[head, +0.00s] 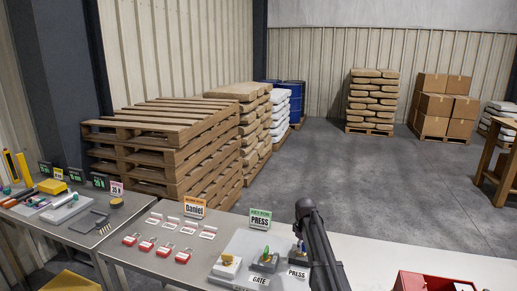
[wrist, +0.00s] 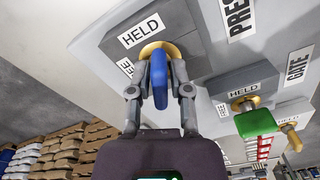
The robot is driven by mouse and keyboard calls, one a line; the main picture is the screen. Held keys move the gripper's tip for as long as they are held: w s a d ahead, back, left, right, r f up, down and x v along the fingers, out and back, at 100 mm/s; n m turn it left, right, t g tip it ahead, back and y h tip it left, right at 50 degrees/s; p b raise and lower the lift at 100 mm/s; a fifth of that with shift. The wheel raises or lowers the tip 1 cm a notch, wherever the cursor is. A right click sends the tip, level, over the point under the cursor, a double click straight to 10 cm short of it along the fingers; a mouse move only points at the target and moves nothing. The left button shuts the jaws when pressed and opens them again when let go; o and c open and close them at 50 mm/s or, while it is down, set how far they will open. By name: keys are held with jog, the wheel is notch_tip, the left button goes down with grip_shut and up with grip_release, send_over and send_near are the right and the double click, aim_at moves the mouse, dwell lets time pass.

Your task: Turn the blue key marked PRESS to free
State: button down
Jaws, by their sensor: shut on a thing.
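The blue key (wrist: 161,88) sits in a round brass lock (wrist: 151,48) on a grey block in the wrist view. A HELD label (wrist: 139,34) and a partly hidden FREE label (wrist: 126,68) lie beside the lock. A PRESS label (wrist: 238,15) is next to this block. My gripper (wrist: 158,75) has its two fingers shut on the blue key, one on each side. In the head view my arm covers most of this lock, and its PRESS label (head: 297,273) shows beside the arm.
A green key (wrist: 257,122) in the GATE block is close by; it also shows in the head view (head: 266,253). Red padlocks (head: 147,245) and tools lie further left on the benches. A red box (head: 430,281) stands at right. Pallets (head: 165,140) stand behind.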

jog(key=shift+n, duration=1.4)
jog(key=shift+n, duration=2.6)
jog(key=shift+m, duration=0.7)
